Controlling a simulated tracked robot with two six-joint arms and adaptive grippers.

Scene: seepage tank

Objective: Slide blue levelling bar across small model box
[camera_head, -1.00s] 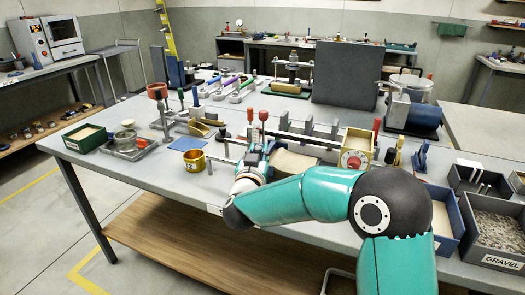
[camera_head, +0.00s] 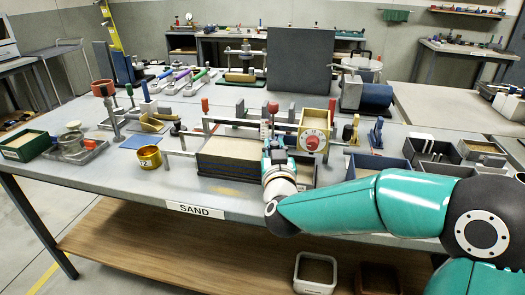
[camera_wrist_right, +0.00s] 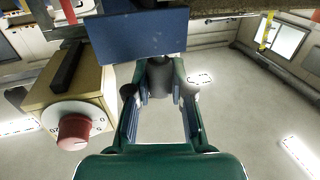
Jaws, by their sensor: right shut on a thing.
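The small model box (camera_head: 228,172) is a dark, low box with a pale sand-like top, near the front edge of the table. My right gripper (camera_head: 278,158) is at the right part of the box and shut. In the right wrist view, a blue block (camera_wrist_right: 135,34), apparently the levelling bar, sits just beyond my right gripper's fingers (camera_wrist_right: 160,88). A dark cylinder shows between the fingers, and it looks like the bar's handle. The bar is mostly hidden by my gripper in the head view. My left gripper is not in view.
A yellow box with a red dial (camera_head: 314,131) stands close to the right gripper. A horizontal rail with uprights runs behind the model box.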

